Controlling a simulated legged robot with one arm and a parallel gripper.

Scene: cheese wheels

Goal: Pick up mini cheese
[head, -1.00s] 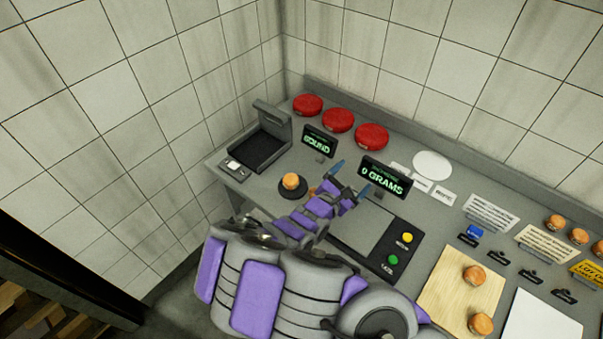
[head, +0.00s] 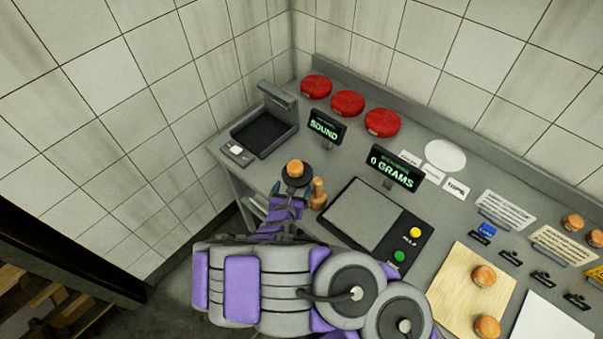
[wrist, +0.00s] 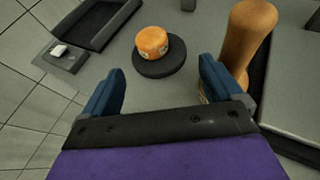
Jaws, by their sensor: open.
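A mini cheese (head: 295,168), a small orange wheel, sits on a round black pad (head: 306,179) near the counter's front left. The wrist view shows the cheese (wrist: 153,41) ahead, near the middle, on the same pad (wrist: 160,68). My gripper (head: 289,192) is just on the near side of the pad. In the wrist view my gripper (wrist: 161,75) is open and empty, its two blue fingers spread apart. The cheese lies beyond the fingertips, between their lines, and the fingers do not hold it. More mini cheeses (head: 484,276) rest on a wooden board at the right.
A wooden peg-like tool (head: 318,194) stands right of the pad, close to my right finger in the wrist view (wrist: 249,40). A black tray device (head: 265,134), scale plate (head: 362,213), two display signs and red wheels (head: 347,103) occupy the counter.

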